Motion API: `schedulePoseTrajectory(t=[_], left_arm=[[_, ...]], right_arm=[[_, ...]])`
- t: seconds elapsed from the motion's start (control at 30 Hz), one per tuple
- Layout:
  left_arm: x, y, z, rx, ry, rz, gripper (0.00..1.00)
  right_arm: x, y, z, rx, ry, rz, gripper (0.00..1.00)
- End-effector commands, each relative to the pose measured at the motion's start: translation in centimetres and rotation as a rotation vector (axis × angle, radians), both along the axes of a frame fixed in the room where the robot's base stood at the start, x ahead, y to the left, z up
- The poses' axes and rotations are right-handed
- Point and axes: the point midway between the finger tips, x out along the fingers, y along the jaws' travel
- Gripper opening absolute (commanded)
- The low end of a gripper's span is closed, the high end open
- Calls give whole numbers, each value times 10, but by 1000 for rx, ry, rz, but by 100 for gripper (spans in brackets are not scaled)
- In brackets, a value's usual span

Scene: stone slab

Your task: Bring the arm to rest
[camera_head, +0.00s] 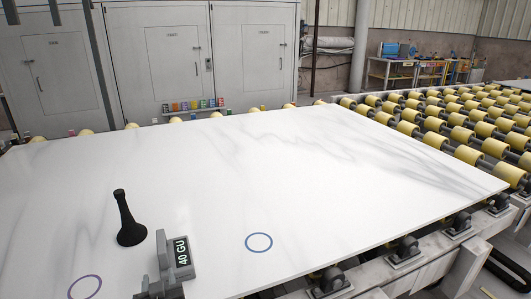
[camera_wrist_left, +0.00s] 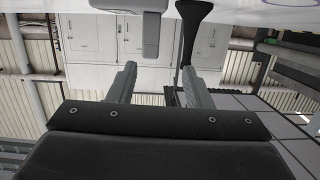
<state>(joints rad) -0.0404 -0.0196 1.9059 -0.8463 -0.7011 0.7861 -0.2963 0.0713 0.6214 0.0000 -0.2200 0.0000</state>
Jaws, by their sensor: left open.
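My left gripper shows large in the wrist view (camera_wrist_left: 157,72), which is upside down. Its two grey fingers are apart, with nothing between them but the distant cabinets. A black tool with a flared foot (camera_head: 130,232) stands upright on the white marbled slab (camera_head: 300,165); it also shows in the wrist view (camera_wrist_left: 189,45), beyond the fingers. A grey gloss meter reading "40 GU" (camera_head: 182,252) is to its right, near the slab's front; a pale grey piece in the wrist view (camera_wrist_left: 151,35) appears to be it. My right gripper is not in view.
A blue ring (camera_head: 259,242) and a purple ring (camera_head: 85,288) mark the slab. Yellow rollers (camera_head: 465,122) lie to the right and behind. Grey cabinets (camera_head: 175,65) stand at the back. The slab's middle and right are clear.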

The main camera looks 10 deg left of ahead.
Motion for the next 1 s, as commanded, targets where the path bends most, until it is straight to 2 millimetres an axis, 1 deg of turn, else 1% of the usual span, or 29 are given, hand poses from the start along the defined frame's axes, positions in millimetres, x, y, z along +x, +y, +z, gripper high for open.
schedulePoseTrajectory(t=[0.03, 0.07, 0.1, 0.17, 0.2, 0.23, 0.3, 0.4, 0.6, 0.77, 0.8, 1.0], left_arm=[[-16, 8, -9, -9, 48, 19, 45], [-28, 12, -15, -17, 87, 30, 45], [-46, 18, -24, -30, 151, 43, 45], [-79, 25, -39, -54, 265, 53, 45], [-101, 27, -49, -73, 347, 48, 45], [-117, 27, -55, -83, 406, 39, 45], [-149, 24, -65, -109, 524, 9, 45], [-187, 16, -74, -136, 665, -49, 45], [-248, -3, -80, -171, 880, -187, 45], [-293, -20, -78, -191, 1025, -315, 45], [-296, -23, -81, -194, 1045, -336, 45], [-283, -18, -119, -203, 1053, -327, 45]], right_arm=[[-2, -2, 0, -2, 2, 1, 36], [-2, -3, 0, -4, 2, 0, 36], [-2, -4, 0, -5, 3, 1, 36], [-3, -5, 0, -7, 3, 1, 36], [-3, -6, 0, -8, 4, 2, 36], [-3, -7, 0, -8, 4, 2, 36], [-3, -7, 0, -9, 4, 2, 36], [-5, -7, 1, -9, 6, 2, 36], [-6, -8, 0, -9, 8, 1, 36], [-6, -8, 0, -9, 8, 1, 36], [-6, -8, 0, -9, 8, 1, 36], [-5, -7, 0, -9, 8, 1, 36]])
